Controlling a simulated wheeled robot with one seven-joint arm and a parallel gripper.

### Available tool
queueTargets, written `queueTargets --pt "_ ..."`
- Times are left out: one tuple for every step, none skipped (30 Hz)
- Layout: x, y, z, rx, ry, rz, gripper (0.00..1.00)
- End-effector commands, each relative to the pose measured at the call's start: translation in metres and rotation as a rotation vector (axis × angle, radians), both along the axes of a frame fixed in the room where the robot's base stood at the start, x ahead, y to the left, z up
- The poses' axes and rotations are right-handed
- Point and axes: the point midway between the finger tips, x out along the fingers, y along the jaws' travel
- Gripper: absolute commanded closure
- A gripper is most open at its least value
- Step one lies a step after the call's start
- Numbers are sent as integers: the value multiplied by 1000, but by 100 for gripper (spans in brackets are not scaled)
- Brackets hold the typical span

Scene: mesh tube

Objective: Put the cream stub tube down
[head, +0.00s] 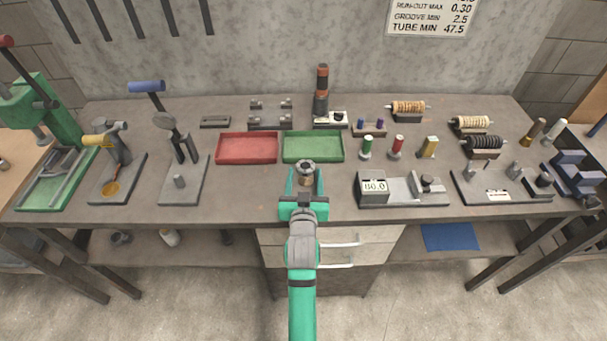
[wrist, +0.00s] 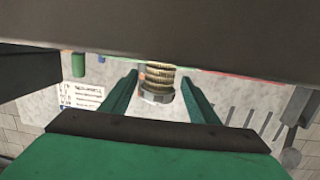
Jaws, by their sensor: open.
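A short, ribbed cream-tan tube with a grey collar and an open top (head: 306,180) stands upright near the front middle of the bench; I take it for the cream stub tube. My gripper (head: 305,174) is open, with one green finger on each side of it. In the wrist view the ribbed tube (wrist: 159,76) with its grey collar shows between the two spread fingers (wrist: 160,84). Whether the fingers touch it is not clear. The tube's lower end is mostly hidden by my gripper in the head view.
A green tray (head: 313,158) and a red tray (head: 247,161) lie just behind. A gauge with a display (head: 375,187) stands close on the right. Several small coloured cylinders, including a red one (head: 397,146), stand behind it.

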Motion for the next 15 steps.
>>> queueTargets --pt "-10 1 0 0 1 0 45" --pt "-15 1 1 0 2 0 45" --pt "-24 1 2 1 2 0 45" --pt "-30 2 3 1 2 0 45" --pt "-36 2 4 1 2 0 45" --pt "-44 2 5 1 2 0 45" --pt "-50 3 6 1 2 0 45" --pt "-56 3 6 1 2 0 45" --pt "-63 3 8 1 2 0 45" --pt "-68 4 8 1 2 0 45" --pt "-73 4 9 1 1 0 45" --pt "-79 4 10 1 2 0 45" --pt "-83 5 11 1 1 0 45" --pt "-87 5 11 1 1 0 45" --pt "-91 5 11 1 2 0 45"
